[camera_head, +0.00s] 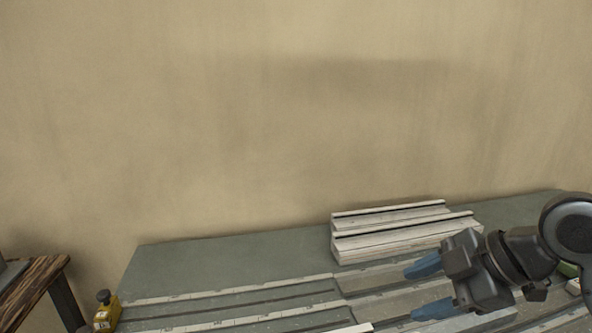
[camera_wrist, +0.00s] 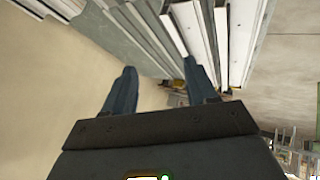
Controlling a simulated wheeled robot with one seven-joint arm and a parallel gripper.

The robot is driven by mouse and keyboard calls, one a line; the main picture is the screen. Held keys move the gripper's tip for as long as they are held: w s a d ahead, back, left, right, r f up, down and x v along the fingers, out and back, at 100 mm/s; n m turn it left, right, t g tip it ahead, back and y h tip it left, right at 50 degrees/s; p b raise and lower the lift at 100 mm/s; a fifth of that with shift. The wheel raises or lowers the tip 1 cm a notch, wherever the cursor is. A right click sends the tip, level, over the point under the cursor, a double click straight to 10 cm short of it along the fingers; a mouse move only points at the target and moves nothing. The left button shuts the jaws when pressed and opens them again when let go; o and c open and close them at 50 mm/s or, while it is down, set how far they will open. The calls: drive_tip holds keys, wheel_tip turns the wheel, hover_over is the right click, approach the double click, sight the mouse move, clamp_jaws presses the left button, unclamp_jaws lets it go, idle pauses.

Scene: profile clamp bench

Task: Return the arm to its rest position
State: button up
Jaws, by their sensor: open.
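My gripper (camera_head: 428,287) is at the lower right in the head view, above the right part of the grey bench (camera_head: 215,258). Its two blue fingers point left and stand apart, with nothing between them. In the wrist view the two fingers of my gripper (camera_wrist: 163,88) also show spread and empty. My arm reaches in from the right edge of the head view.
White stepped profiles (camera_head: 400,238) lie at the back of the bench, behind my gripper. Pale rails (camera_head: 235,290) run along the bench. A yellow bottle (camera_head: 106,312) is at the lower left, near a wooden table (camera_head: 36,285). A bare wall (camera_head: 250,120) stands behind.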

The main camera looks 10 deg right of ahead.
drive_tip(key=w+a+r+m+t+y, duration=0.2)
drive_tip(key=a+m+t, duration=0.7)
drive_tip(key=a, duration=0.4)
drive_tip(key=s+f+m+h, duration=0.6)
drive_tip(key=s+f+m, duration=0.3)
drive_tip(key=s, duration=0.3)
drive_tip(key=s+d+n+h, duration=0.1)
drive_tip(key=s+d, duration=0.3)
drive_tip(key=s, duration=0.8)
drive_tip(key=s+d+f+h, duration=0.1)
drive_tip(key=s+d, duration=0.3)
drive_tip(key=s, duration=0.8)
drive_tip(key=shift+s+f+n, duration=0.15)
drive_tip(key=shift+s+n, duration=0.2)
drive_tip(key=shift+n, duration=0.05)
